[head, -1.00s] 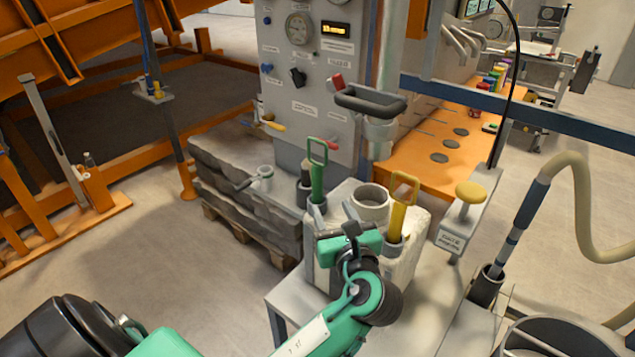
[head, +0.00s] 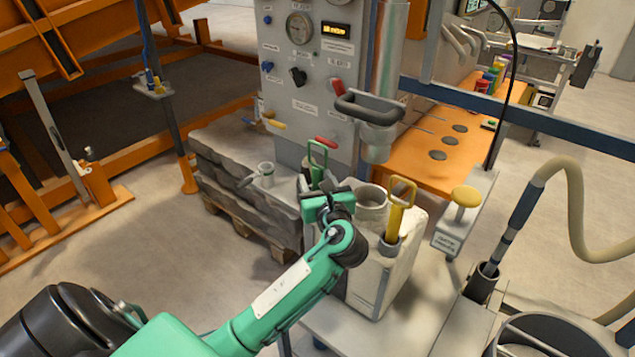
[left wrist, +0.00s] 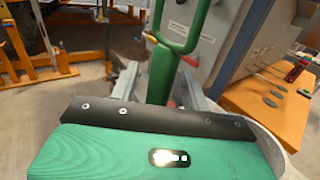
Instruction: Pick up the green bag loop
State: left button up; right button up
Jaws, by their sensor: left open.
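The green bag loop (head: 318,155) is an upright green handle with a rectangular ring on a stem, at the middle of the head view in front of the grey panel. In the left wrist view its thick stem (left wrist: 162,72) rises between my fingers, with the ring above, cut by the top edge. My left gripper (head: 319,186) is open just in front of it, one finger on each side of the stem. The fingers look apart from the stem. The lower stem is hidden behind my gripper. My right gripper is not in view.
A yellow loop (head: 402,192) stands in a holder to the right, beside a grey open cup (head: 371,203) on a pale block (head: 385,282). A dark handle (head: 370,108) juts from the panel above. A yellow knob (head: 466,196) stands further right.

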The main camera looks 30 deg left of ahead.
aim_at(319, 172)
pick_arm(q)
grip_shut()
jog(key=shift+r, duration=0.65)
notch_tip(319, 172, up, 2)
jog(key=shift+d+r+b, duration=0.1)
jog(key=shift+r+b, duration=0.1)
jog(key=shift+b, duration=0.35)
jog(key=b+v, duration=0.3)
jog(key=v, duration=1.5)
